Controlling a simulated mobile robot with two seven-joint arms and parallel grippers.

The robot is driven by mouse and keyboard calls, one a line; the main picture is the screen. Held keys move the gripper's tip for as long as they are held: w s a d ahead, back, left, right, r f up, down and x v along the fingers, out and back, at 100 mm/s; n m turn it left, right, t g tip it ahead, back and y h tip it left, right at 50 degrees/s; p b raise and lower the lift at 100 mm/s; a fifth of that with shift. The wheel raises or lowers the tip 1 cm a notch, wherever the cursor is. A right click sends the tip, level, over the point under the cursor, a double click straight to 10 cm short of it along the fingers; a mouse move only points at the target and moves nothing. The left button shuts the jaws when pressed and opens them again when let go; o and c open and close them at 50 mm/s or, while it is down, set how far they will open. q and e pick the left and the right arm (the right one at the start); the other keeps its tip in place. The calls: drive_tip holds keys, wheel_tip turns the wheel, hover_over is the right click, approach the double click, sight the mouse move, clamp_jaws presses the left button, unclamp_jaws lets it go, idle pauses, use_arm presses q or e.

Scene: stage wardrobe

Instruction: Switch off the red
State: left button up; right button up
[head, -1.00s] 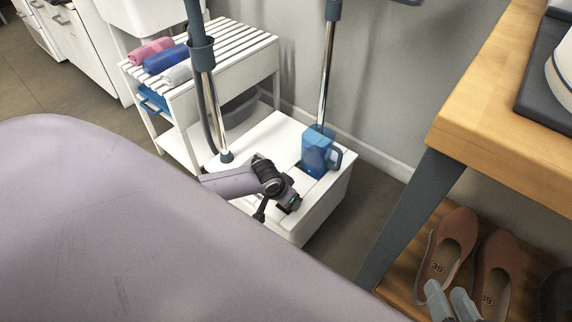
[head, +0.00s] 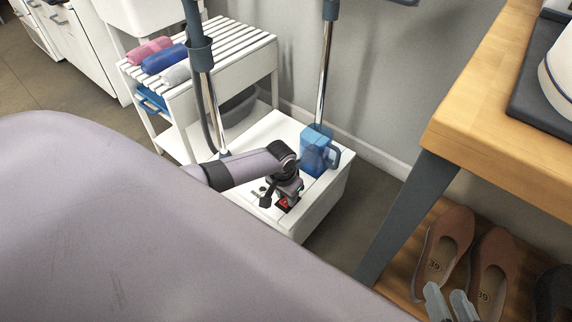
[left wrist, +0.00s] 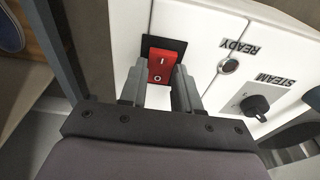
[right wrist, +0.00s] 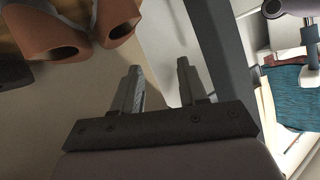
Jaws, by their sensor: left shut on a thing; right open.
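The red rocker switch (left wrist: 163,66) is in the left wrist view, in a black surround on a white panel. It is marked I at its far end and O at its near end; I cannot tell which end is pressed in. My left gripper (left wrist: 160,82) has a finger at each side of the switch and is shut on it. In the head view the red switch (head: 284,203) shows partly behind my left gripper (head: 288,194), at the front of the white steamer base (head: 322,206). My right gripper (right wrist: 158,82) is open and empty, near the shoes in the head view (head: 449,304).
A READY lamp (left wrist: 228,66) and a STEAM knob (left wrist: 255,106) are beside the switch. A blue water tank (head: 317,152) and chrome poles stand on the base. A wooden table (head: 490,120) is at right, brown shoes (head: 450,241) below it.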

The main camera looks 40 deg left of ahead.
sight(285, 202)
use_arm(q)
drive_tip(key=o, duration=1.1)
drive_tip(key=shift+c, duration=0.2)
use_arm(e)
drive_tip(key=shift+w+r, duration=0.1)
drive_tip(key=shift+r, duration=0.05)
use_arm(q)
drive_tip(key=shift+r, duration=0.1)
use_arm(e)
drive_tip(key=shift+r, duration=0.15)
